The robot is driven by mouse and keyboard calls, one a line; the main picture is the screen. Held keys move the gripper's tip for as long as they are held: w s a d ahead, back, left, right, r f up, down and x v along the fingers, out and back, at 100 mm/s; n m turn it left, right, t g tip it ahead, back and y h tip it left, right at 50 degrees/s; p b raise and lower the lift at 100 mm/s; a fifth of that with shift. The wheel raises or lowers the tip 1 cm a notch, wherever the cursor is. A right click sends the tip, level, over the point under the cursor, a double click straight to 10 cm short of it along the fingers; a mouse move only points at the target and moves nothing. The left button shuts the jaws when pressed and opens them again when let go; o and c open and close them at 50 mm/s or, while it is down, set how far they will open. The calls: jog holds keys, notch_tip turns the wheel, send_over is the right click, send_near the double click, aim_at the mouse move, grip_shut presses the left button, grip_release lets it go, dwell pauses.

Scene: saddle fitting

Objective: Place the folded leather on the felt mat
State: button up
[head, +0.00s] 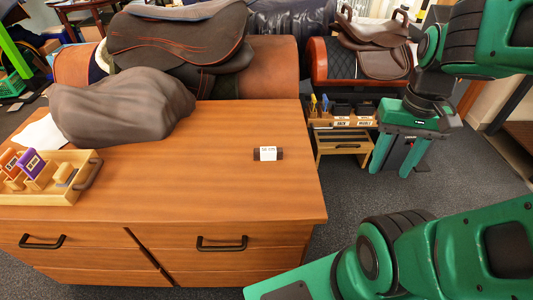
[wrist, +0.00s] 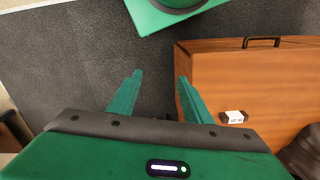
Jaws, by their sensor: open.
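A small dark brown piece with a white label (head: 267,154) lies on the wooden cabinet top, right of its middle; it may be the folded leather, but its label is too small to read. It also shows in the wrist view (wrist: 233,117), right of my fingers. I cannot make out a felt mat in either view. My gripper (head: 391,168) is open and empty, its fingers pointing down beyond the right side of the cabinet. In the wrist view my gripper (wrist: 160,76) has its fingers apart over the dark floor and cabinet edge.
The wooden cabinet (head: 225,195) has a large grey-brown draped lump (head: 120,105) at its back left. A wooden tray (head: 60,188) with small blocks sits at the left. Saddles on stands (head: 375,45) are behind. The cabinet top around the labelled piece is clear.

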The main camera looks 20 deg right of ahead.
jog(key=n+t+y, duration=0.2)
jog(key=n+y, duration=0.2)
jog(key=n, duration=1.6)
send_near(269, 149)
jog(key=shift+s+d+r, duration=0.15)
jog(key=shift+d+r, duration=0.1)
jog(key=shift+r, duration=0.05)
jog(key=shift+w+a+f+n, duration=0.2)
jog(key=shift+a+n, duration=0.1)
jog(key=x, duration=1)
jog(key=shift+a+f, duration=0.1)
jog(key=shift+f, duration=0.2)
grip_shut()
